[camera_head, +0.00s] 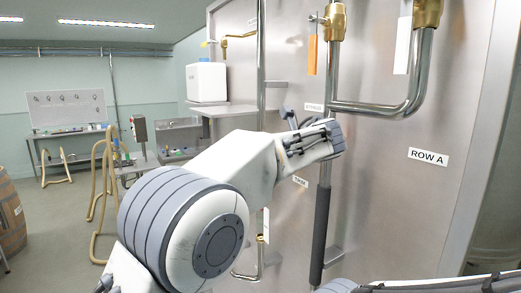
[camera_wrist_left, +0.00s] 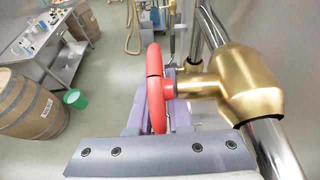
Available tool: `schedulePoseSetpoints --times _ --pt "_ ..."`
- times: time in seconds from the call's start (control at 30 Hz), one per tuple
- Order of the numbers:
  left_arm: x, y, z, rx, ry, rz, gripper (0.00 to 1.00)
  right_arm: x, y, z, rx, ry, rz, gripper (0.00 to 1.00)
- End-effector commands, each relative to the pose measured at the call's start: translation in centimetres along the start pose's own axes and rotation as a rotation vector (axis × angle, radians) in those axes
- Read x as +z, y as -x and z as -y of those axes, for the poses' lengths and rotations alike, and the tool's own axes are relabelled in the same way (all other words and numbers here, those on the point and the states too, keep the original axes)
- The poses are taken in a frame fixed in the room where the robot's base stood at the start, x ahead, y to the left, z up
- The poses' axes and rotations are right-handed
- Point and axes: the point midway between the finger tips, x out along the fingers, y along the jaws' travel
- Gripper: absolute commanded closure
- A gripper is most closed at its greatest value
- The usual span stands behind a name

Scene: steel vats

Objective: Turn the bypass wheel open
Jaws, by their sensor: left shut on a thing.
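The red wheel (camera_wrist_left: 155,88) shows edge-on in the left wrist view, on a stem from a brass valve body (camera_wrist_left: 245,85). The valve sits on a steel pipe. My left gripper (camera_wrist_left: 160,95) is shut on the red wheel, with pale purple fingers around it. In the head view my left gripper (camera_head: 320,141) is at the vertical pipe, just below a small label (camera_head: 313,106) too small to read surely. It hides the wheel there. My right gripper is not in view; part of my right arm shows at the bottom right.
A steel vat wall with a ROW A sign (camera_head: 428,157) stands close behind the pipes. A bent steel pipe (camera_head: 375,109), an orange tag (camera_head: 313,54) and a white tag (camera_head: 403,45) are near. A wooden barrel (camera_wrist_left: 28,108) and open floor lie to the left.

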Motion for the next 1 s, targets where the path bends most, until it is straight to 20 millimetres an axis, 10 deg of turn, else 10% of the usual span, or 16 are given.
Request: schedulePoseSetpoints --times 0.9,1.0 --pt "-0.57 0.33 0.0 -0.001 0.0 -0.204 1.0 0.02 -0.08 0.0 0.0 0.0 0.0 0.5" --pt "-0.57 0.32 -0.01 -0.001 0.0 -0.203 0.53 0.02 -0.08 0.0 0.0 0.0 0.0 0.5"
